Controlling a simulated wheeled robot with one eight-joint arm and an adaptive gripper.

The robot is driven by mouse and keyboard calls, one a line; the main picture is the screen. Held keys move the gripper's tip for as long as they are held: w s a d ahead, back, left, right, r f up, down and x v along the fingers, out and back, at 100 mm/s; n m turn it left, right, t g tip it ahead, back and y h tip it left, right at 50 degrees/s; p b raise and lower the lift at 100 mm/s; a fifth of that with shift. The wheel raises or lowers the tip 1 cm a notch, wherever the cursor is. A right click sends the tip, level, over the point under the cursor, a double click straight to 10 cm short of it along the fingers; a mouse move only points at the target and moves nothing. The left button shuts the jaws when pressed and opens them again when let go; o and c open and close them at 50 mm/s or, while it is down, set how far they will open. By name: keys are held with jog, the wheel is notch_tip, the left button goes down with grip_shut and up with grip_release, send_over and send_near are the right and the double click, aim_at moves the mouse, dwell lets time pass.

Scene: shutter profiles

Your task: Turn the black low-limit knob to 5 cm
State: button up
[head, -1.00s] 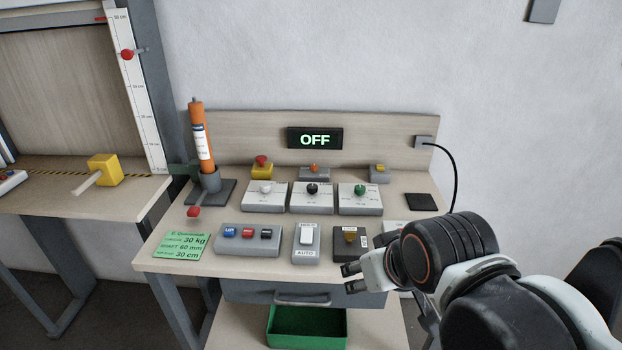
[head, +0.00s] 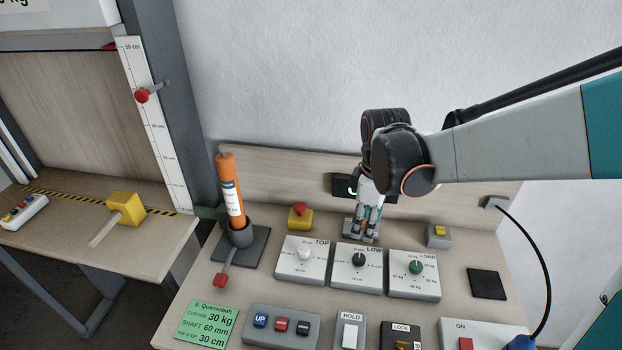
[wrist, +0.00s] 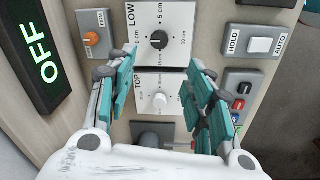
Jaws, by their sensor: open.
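The black low-limit knob (head: 358,259) is in the middle of a white-topped box labelled LOW. In the wrist view the knob (wrist: 159,40) shows with scale marks around it, including 0 cm, 5 cm and 10 cm. Its pointer is too small to read surely. My gripper (head: 368,232) points down behind the LOW box in the head view. In the wrist view my gripper's two teal-padded fingers (wrist: 160,68) are spread apart with nothing held between them. The knob lies beyond the fingertips, apart from them.
The TOP box (head: 302,275) with a white knob and the LOAD box (head: 414,289) with a green knob flank the LOW box. A yellow box with a red button (head: 300,226) stands behind. The OFF display (wrist: 43,65) is partly hidden by my arm in the head view.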

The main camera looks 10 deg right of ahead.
aim_at(359, 257)
jog(key=shift+n, duration=0.4)
jog(key=f+b, duration=0.1)
jog(key=f, duration=0.3)
jog(key=f+b, duration=0.1)
jog(key=f, duration=0.4)
jog(key=w+f+b, duration=0.1)
jog(key=f, duration=0.4)
jog(key=shift+f+b, duration=0.2)
jog(key=shift+b, duration=0.2)
jog(key=c, duration=1.1)
